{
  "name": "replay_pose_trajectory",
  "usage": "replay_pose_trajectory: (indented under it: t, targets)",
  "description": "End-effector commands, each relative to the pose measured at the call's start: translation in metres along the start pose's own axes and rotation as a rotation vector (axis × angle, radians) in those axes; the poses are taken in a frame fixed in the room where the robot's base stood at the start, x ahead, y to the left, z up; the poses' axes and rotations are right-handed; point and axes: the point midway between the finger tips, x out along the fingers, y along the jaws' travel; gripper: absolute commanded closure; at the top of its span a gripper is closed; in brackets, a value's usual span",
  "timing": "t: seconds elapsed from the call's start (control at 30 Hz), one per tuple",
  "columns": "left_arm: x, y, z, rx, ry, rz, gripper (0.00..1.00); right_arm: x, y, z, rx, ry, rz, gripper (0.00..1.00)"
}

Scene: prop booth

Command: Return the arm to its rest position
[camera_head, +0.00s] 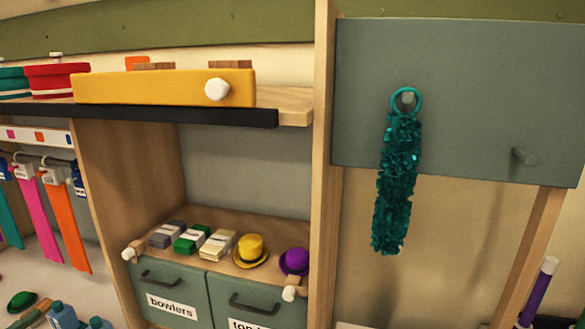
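Neither of my grippers shows in the head view, and I see no part of my arms. A teal sequined garland (397,185) hangs by its ring from a peg on a grey-green panel (470,95) at the right. It hangs straight down, with nothing of mine touching it.
A yellow box (150,87) and red round box (55,80) sit on the upper shelf. Below, a yellow hat (251,251), a purple hat (294,261) and banded bundles rest above labelled drawers (170,290). A wooden post (323,170) stands mid-view. Coloured strips (65,225) hang left.

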Motion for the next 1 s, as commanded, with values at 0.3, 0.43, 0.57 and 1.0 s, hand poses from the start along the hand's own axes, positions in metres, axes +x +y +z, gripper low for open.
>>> replay_pose_trajectory:
  t: [0.3, 0.43, 0.57, 1.0]
  targets:
    - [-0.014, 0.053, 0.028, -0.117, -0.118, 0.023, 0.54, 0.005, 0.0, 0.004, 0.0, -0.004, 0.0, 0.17]
    - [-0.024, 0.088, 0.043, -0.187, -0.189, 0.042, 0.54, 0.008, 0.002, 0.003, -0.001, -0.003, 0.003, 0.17]
    - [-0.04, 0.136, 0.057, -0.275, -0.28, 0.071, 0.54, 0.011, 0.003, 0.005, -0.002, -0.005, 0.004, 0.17]
    - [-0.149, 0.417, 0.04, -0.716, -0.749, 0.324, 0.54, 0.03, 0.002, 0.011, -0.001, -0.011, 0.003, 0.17]
